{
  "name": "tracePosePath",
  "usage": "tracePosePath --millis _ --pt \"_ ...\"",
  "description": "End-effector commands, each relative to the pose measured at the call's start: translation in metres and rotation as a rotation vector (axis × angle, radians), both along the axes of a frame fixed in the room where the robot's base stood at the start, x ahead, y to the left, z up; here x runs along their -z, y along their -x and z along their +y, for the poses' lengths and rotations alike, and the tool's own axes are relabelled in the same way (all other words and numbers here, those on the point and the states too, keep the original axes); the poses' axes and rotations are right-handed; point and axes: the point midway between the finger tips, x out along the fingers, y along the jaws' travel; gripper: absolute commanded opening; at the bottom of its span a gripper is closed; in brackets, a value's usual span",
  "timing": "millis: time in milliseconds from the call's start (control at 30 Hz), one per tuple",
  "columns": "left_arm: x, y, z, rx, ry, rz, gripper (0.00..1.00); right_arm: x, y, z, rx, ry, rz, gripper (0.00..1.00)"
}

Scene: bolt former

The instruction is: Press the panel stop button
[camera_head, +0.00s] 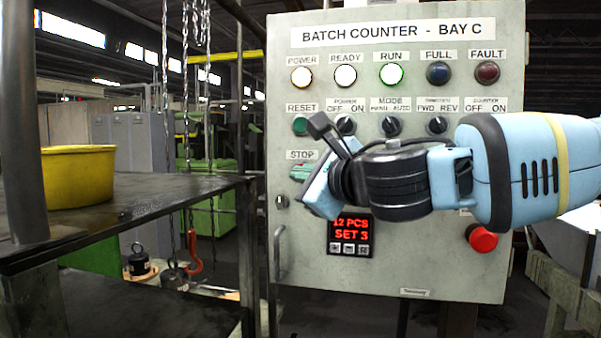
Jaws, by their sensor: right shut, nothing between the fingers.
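The grey panel (400,276), headed BATCH COUNTER - BAY C, stands upright ahead of me. Its STOP label (302,155) is at the left, below the green RESET button (300,126). My right gripper (302,176) comes in from the right across the panel front and is shut and empty. Its tip end overlaps the spot just under the STOP label, so the stop button is mostly or wholly hidden. I cannot tell whether the tips touch it. The RUN lamp (391,74) glows green. My left gripper is not in view.
A red mushroom button (481,238) is at the panel's lower right, below my right arm. A display (350,235) reads 12 PCS SET 3. Selector knobs (391,126) sit above the gripper. A dark table (150,198) with a yellow tub (75,180) stands at left; chains hang beside it.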

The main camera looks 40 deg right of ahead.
Motion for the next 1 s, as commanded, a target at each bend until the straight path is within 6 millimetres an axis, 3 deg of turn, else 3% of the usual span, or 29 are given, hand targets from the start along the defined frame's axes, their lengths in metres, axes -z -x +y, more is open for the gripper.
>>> tracePosePath --millis 1000 --pt "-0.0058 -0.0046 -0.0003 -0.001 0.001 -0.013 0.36 0.0002 0.0031 0.003 0.001 0.0 0.0 0.0"
